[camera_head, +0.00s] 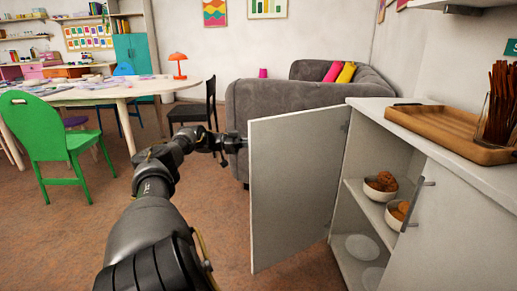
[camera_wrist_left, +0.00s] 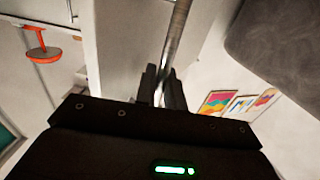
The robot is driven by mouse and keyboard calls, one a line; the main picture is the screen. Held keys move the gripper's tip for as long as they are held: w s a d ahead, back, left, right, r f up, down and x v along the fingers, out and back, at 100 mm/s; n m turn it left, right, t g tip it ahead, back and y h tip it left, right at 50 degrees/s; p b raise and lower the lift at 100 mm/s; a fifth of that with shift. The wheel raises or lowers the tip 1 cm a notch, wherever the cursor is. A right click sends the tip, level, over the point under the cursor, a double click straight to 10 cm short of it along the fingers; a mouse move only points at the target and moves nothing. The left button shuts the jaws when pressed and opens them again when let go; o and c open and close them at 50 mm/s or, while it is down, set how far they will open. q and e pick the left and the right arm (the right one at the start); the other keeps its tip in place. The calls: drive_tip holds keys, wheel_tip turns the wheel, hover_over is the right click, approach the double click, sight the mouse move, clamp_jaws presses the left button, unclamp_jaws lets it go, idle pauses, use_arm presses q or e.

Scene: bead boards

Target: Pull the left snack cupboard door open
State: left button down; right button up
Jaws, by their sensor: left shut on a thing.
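The left snack cupboard door (camera_head: 297,190) is white and stands swung well out from the cupboard, so the shelves inside show. My left arm reaches in from the lower front, and my left gripper (camera_head: 235,143) is at the door's outer edge. In the left wrist view my left gripper (camera_wrist_left: 161,86) is shut on the metal bar handle (camera_wrist_left: 178,35). In the head view the handle is mostly hidden behind the door. My right gripper is in neither view.
Inside the cupboard, bowls of brown snacks (camera_head: 380,187) sit on the shelf, with white dishes (camera_head: 363,247) below. The right door (camera_head: 443,233) is closed. A wooden tray (camera_head: 450,130) lies on top. A grey sofa (camera_head: 270,105) stands behind; open floor lies left.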

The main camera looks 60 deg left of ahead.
use_arm(q)
drive_tip(key=shift+a, duration=0.1)
idle(0.4)
drive_tip(key=c, duration=1.6)
unclamp_jaws()
drive_tip(key=shift+o, duration=0.2)
drive_tip(key=v, duration=1)
drive_tip(key=shift+s+a, duration=0.2)
drive_tip(key=shift+s, duration=0.1)
drive_tip(key=shift+c, duration=0.6)
